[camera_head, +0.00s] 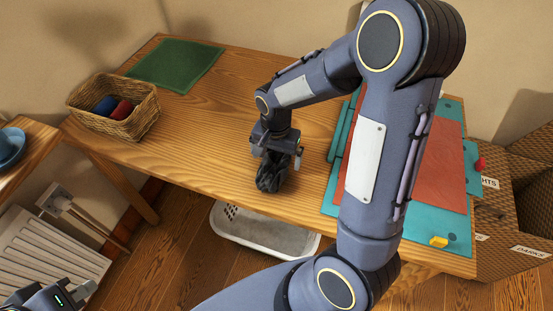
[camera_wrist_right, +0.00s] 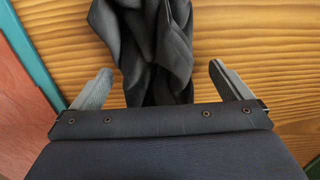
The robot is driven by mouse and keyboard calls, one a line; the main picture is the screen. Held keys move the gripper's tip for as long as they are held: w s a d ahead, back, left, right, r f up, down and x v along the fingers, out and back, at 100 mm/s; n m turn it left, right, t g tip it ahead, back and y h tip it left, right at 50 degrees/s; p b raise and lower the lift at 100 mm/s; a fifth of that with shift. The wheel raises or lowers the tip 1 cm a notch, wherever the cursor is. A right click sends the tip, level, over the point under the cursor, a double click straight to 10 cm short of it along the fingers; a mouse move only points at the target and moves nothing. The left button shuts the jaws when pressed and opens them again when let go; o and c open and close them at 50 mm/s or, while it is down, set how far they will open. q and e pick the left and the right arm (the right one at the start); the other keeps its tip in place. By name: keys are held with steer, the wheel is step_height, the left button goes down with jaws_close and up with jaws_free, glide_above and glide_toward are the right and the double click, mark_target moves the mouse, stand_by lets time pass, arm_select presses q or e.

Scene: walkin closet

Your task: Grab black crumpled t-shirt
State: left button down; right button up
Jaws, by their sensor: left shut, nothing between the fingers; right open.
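The black crumpled t-shirt (camera_head: 271,178) lies on the wooden table near its front edge. In the right wrist view the t-shirt (camera_wrist_right: 150,50) shows as dark folds, its lower part between the two fingers and its near end hidden by the gripper body. My right gripper (camera_head: 277,158) points down over the t-shirt. It also shows in the right wrist view (camera_wrist_right: 160,88), open, with a finger on each side of the cloth and visible gaps between. My left gripper (camera_head: 82,296) is at the bottom left corner, shut and empty, away from the table top.
The table (camera_head: 210,130) is clear left of the t-shirt. A wicker basket (camera_head: 140,118) with rolled cloths and a green cloth (camera_head: 176,64) lie further left. A teal-edged red mat (camera_head: 440,170) lies right. A white laundry basket (camera_head: 240,232) stands on the floor below.

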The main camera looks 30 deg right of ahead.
steer(key=shift+f, duration=0.65)
steer(key=c, duration=1.1)
